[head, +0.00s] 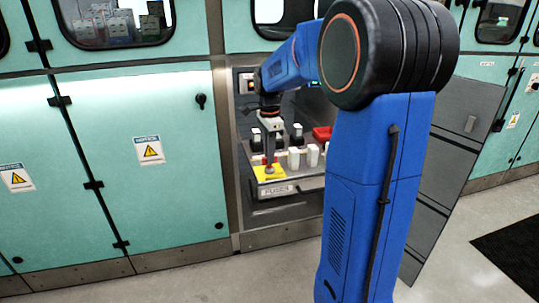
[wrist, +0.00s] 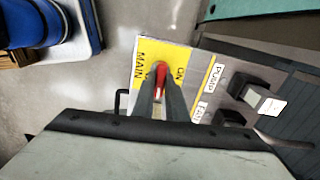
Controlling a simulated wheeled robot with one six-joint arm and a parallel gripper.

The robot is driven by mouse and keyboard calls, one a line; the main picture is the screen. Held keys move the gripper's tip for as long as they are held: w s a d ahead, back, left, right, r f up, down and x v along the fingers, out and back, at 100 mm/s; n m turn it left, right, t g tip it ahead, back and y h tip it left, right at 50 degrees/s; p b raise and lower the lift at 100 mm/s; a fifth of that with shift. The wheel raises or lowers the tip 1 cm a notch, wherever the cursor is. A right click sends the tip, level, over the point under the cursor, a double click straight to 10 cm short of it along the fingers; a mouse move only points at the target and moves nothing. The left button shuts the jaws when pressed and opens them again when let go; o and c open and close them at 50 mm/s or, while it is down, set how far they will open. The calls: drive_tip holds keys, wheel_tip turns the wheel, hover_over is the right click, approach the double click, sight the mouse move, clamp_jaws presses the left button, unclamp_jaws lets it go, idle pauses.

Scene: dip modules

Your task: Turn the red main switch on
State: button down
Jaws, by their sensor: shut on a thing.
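The red main switch (wrist: 160,76) stands on a yellow plate (wrist: 147,54) marked MAIN and ON in the wrist view. My gripper (wrist: 161,92) is shut on the red switch, with a fingertip on each side of it. In the head view my gripper (head: 268,158) reaches down to the yellow plate (head: 270,173) at the left front of the panel. The lower part of the switch is hidden by the fingers, so its exact position is hard to tell.
Black and white switches (head: 293,157) stand just right of the plate, with a red block (head: 322,134) behind. In the wrist view a PUMP label (wrist: 217,76) and a switch (wrist: 249,88) are close by. An open grey door (head: 452,150) stands at the right.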

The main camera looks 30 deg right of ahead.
drive_tip(key=n, duration=0.3)
drive_tip(key=shift+n, duration=0.4)
drive_tip(key=n, duration=0.4)
drive_tip(key=shift+n, duration=0.3)
drive_tip(key=n, duration=0.4)
drive_tip(key=shift+n, duration=2.5)
drive_tip(key=c, duration=1.8)
unclamp_jaws()
drive_tip(key=shift+o, duration=0.2)
wheel_tip(320, 180, up, 17)
drive_tip(key=shift+r, duration=0.2)
